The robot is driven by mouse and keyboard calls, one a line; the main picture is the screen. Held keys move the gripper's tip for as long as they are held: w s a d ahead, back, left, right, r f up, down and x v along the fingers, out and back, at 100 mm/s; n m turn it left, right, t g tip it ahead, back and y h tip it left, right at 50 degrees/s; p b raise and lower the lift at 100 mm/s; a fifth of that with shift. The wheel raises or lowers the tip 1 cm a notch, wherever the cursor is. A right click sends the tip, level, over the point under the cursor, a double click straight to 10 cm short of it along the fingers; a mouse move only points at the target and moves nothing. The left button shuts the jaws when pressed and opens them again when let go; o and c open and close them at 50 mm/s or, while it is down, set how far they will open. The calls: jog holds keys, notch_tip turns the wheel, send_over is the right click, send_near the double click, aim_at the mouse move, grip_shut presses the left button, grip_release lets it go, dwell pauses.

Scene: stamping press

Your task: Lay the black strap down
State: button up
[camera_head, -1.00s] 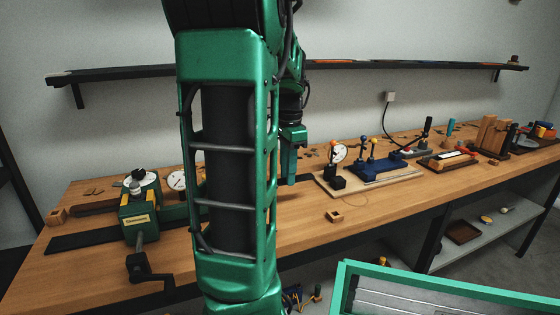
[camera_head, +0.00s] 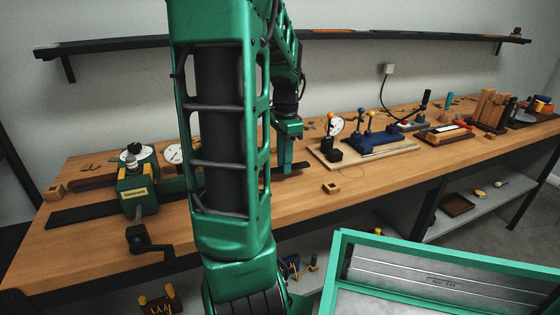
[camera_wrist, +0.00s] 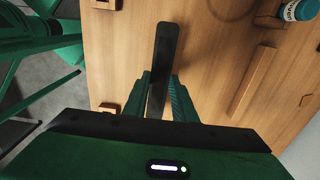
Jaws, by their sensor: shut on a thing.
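The black strap (camera_wrist: 163,45) is a flat dark strip. In the wrist view it runs up the picture from between the two green fingers of my gripper (camera_wrist: 159,100). My gripper is shut on the strap. In the head view my gripper (camera_head: 284,167) is low over the workbench, and one end of the strap (camera_head: 302,167) sticks out to its right. The rest is hidden behind my arm. I cannot tell whether the strap touches the bench top.
The wooden workbench (camera_head: 80,245) carries a green press (camera_head: 136,190) with a long black strip (camera_head: 75,217) beside it. A small wooden block (camera_head: 331,188) and a board with a blue fixture (camera_head: 368,143) stand to the right. A wooden bar (camera_wrist: 255,80) lies right of the strap in the wrist view.

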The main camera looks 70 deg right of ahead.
aim_at(285, 181)
jog(key=shift+f, duration=1.85)
jog(key=shift+s+a+f, duration=0.1)
jog(key=shift+a+f, duration=0.1)
jog(key=shift+f, duration=0.2)
jog(key=o, duration=1.1)
jog(key=shift+c, duration=0.2)
jog(key=shift+s, duration=0.1)
jog(key=r, duration=1.1)
jog(key=shift+w+d+r, duration=0.25)
jog(key=shift+w+r, duration=0.05)
jog(key=shift+w, duration=0.1)
